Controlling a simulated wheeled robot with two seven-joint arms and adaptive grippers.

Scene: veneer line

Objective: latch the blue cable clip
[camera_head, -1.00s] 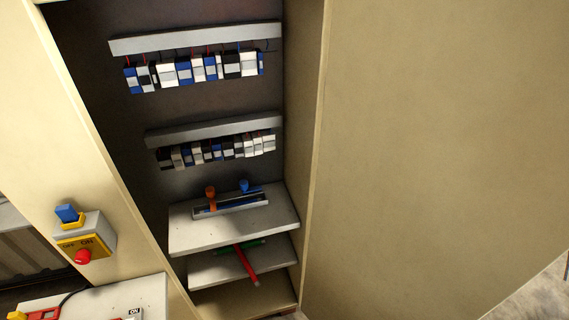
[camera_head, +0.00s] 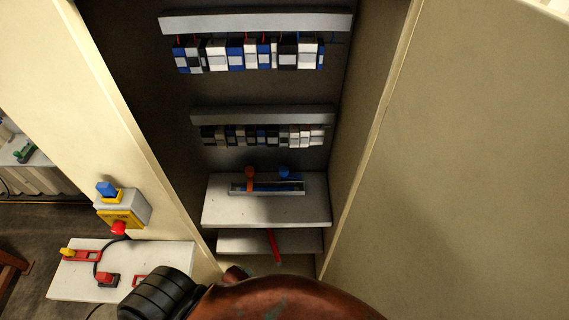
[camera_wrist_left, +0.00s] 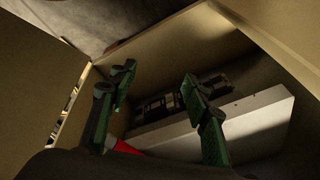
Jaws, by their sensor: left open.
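The blue cable clip (camera_head: 284,172) stands up at the back edge of a narrow grey cable trough (camera_head: 296,188) on the upper shelf in the cabinet. I cannot tell from here whether it is closed. An orange clip (camera_head: 250,180) stands to its left on the same trough. My left gripper (camera_wrist_left: 157,78) shows in the left wrist view with its two green fingers apart and nothing between them. In the head view my arm covers the bottom middle and the gripper's fingers cannot be made out. My right gripper is in neither view.
The upper shelf (camera_head: 230,211) has free room before the trough. A red bar (camera_head: 274,245) sticks out from the lower shelf (camera_head: 240,243). Rows of terminal blocks (camera_head: 250,54) hang above. A switch box (camera_head: 122,211) and a white table (camera_head: 75,286) are on the left.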

